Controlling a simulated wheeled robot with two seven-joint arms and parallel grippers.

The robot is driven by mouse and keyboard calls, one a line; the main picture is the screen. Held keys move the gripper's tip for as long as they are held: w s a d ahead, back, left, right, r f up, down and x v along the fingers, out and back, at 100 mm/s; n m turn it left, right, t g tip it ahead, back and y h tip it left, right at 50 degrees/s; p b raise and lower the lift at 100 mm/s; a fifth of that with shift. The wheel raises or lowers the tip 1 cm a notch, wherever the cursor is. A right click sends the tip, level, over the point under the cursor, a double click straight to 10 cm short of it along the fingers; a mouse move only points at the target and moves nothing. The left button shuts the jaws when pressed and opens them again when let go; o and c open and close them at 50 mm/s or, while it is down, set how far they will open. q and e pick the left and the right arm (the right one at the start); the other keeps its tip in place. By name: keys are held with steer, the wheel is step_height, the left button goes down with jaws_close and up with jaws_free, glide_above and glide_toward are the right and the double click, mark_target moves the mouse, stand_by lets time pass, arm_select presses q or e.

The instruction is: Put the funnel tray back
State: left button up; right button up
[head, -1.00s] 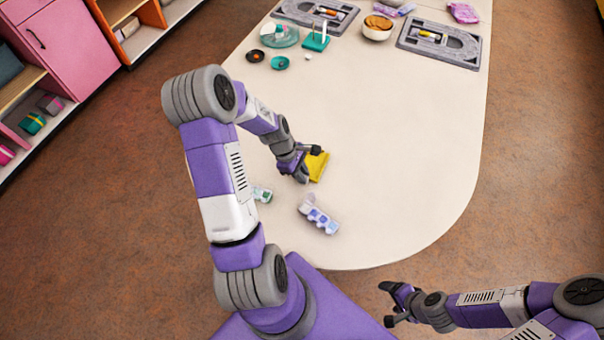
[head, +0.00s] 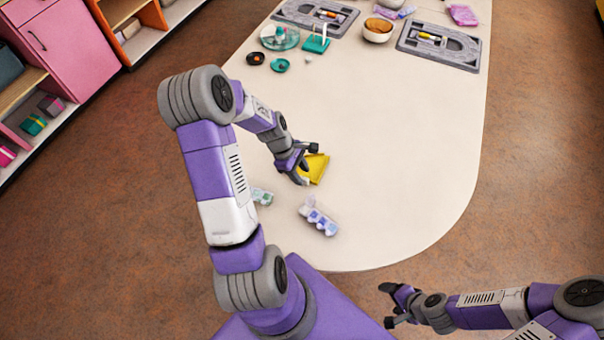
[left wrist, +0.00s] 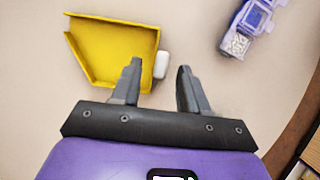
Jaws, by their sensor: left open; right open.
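The yellow funnel tray (head: 319,168) lies on the table near its front. In the left wrist view the tray (left wrist: 108,42) is a shallow open tray with raised walls and one narrowing end. A small white block (left wrist: 161,65) is at its right side; I cannot tell whether it is part of the tray. My left gripper (head: 307,166) is open over the tray's near edge. In the left wrist view its fingers (left wrist: 158,72) are apart, with the white block between and beyond their tips. My right gripper (head: 388,305) is open and empty, off the table's front edge.
A purple bead box (head: 318,220) with compartments lies in front of the tray, and another small box (head: 262,196) lies left of it. Grey boards (head: 440,45), a bowl (head: 378,28) and teal dishes (head: 281,65) stand at the far end. The table's right half is clear.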

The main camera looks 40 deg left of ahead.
arm_select(q)
steer(key=p+v, duration=0.2)
steer(key=v, duration=0.8)
steer(key=shift+r, duration=0.1)
